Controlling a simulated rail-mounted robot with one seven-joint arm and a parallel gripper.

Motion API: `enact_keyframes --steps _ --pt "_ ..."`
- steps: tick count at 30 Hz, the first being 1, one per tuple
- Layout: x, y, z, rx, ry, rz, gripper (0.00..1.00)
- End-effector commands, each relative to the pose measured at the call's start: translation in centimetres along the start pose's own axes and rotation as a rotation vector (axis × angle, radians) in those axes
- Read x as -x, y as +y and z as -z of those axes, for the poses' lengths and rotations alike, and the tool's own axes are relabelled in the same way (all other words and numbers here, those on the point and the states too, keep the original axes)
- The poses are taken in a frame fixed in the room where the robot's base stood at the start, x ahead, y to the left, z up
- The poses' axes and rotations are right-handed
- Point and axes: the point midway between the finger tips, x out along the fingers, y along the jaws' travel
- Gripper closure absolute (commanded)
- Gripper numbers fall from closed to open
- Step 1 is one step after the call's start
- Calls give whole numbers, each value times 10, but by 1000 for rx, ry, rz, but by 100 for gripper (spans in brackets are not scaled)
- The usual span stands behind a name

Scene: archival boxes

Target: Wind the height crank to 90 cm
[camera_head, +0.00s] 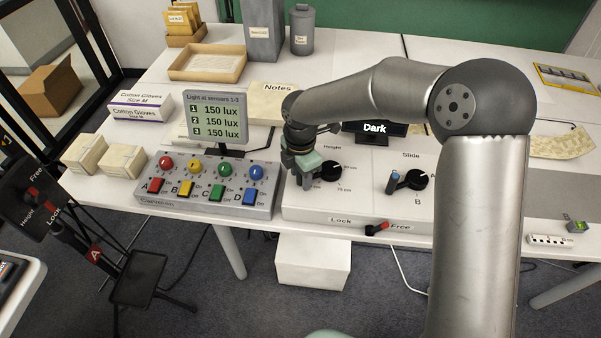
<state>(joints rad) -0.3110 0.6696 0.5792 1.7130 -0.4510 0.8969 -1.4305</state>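The height crank (331,171) is a black round hub on the white control panel (300,207), under the word "Height". Scale marks stand around it; "75 cm" reads at its lower right, and another mark at its upper right is too small to read surely. My gripper (307,180) points down at the hub's left side, over where a crank handle could be. The fingers hide that spot, so I cannot tell whether they are closed on a handle. A red-tipped lever (377,228) at the panel's front lies toward "Free".
The slide crank (417,180) with a blue handle sits right of the height crank. A button console (207,200) with a lux display (215,115) stands close on the left. A dark screen reading "Dark" (375,128) stands behind. My arm covers the right side.

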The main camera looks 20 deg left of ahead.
Motion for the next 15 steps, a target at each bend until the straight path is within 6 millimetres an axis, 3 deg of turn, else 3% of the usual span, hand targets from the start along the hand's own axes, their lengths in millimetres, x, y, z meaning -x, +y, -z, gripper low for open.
enact_keyframes --steps 7,15 --pt "17 1 0 -1 -1 -4 57" --pt "80 1 -1 -1 -2 -5 57"
